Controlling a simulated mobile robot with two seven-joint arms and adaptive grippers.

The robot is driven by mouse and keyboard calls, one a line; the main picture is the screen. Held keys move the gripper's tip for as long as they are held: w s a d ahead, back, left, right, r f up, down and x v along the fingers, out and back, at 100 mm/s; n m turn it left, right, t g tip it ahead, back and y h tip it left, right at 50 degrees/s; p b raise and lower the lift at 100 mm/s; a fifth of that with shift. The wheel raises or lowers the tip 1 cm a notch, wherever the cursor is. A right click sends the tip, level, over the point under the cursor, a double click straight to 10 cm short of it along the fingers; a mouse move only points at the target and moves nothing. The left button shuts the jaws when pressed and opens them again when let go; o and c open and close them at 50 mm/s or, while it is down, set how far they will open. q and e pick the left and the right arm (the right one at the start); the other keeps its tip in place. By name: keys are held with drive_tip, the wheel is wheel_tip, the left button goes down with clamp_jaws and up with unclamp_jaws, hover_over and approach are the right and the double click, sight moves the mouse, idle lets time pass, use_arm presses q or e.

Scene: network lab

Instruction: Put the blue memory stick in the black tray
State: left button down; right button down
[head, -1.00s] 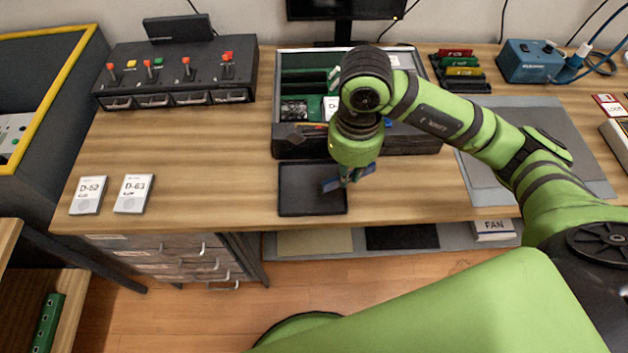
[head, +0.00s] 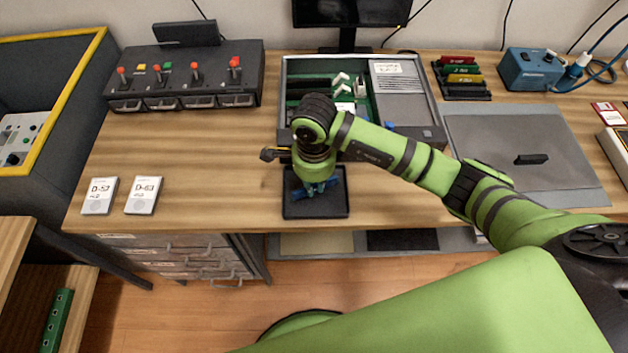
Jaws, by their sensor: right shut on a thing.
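The black tray (head: 338,211) lies on the wooden bench at its front edge, just in front of the open computer case. My right gripper (head: 317,190) points down over the tray and is shut on the blue memory stick (head: 301,196). Parts of the blue stick show beside the fingers, within the tray's outline. The wrist and fingers hide the rest of it. I cannot tell whether the stick touches the tray floor. My left gripper is not in view.
The open computer case (head: 430,120) stands right behind the tray. A grey mat (head: 570,175) with a small black piece (head: 531,159) lies to the right. Two white labelled drives (head: 143,195) lie to the left. The bench between drives and tray is clear.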

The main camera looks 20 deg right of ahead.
drive_tip(key=shift+f, duration=0.2)
drive_tip(key=c, duration=1.3)
unclamp_jaws()
drive_tip(key=shift+o, duration=0.2)
drive_tip(key=shift+r, duration=0.2)
wheel_tip(320, 180, up, 12)
drive_tip(key=b, duration=0.2)
